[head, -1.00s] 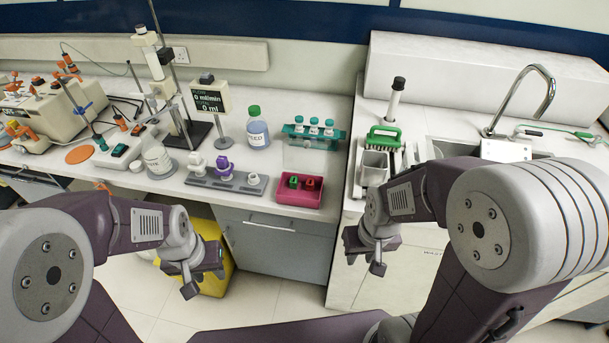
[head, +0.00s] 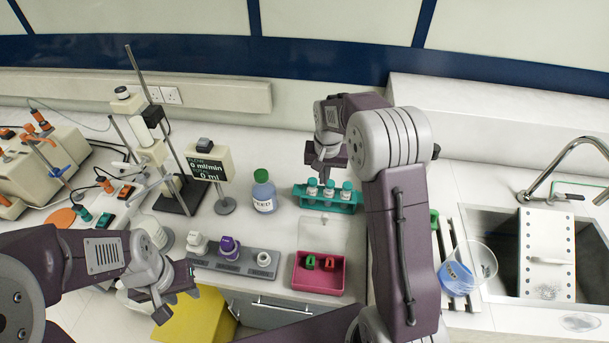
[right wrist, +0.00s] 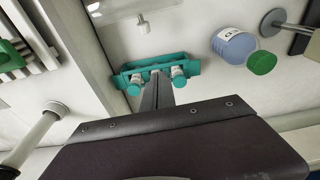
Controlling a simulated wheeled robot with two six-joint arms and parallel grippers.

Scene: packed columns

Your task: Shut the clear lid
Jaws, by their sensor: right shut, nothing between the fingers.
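The clear lid (head: 319,234) stands open at the back edge of the pink box (head: 318,286) in the head view. The box holds a green piece (head: 310,262) and a red piece (head: 329,263). My right gripper (head: 326,172) is shut and empty, behind the lid and over the back of the teal rack (head: 328,205). In the right wrist view its shut fingers (right wrist: 157,92) overlap the rack (right wrist: 150,66). My left gripper (head: 178,297) is open and empty, low in front of the counter's left part.
Capped vials stand in the teal rack. A FEED bottle (head: 263,195) is left of it. A grey holder (head: 232,263) with caps sits left of the box. My right forearm crosses right of the box, near a tilted clear beaker (head: 466,268) and a sink.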

